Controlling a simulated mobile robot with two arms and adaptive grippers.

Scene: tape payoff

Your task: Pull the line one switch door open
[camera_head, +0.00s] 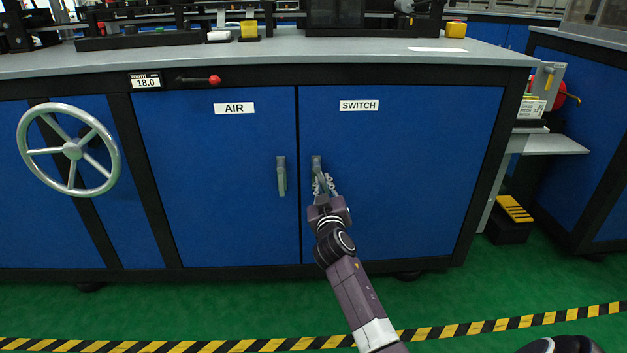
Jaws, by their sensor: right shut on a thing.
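The blue switch door (420,180), under a white label "SWITCH" (359,105), is flush with the cabinet front and looks shut. Its grey upright handle (317,162) is near the door's left edge. My right gripper (322,183) comes up from below and is shut on the lower part of this handle, hiding that part. My left gripper is not in view.
The air door (215,180) with its own handle (281,176) is just to the left. A grey handwheel (70,149) sticks out further left. A yellow-topped step (514,208) stands right of the cabinet. The green floor (200,310) in front is clear, with striped tape across it.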

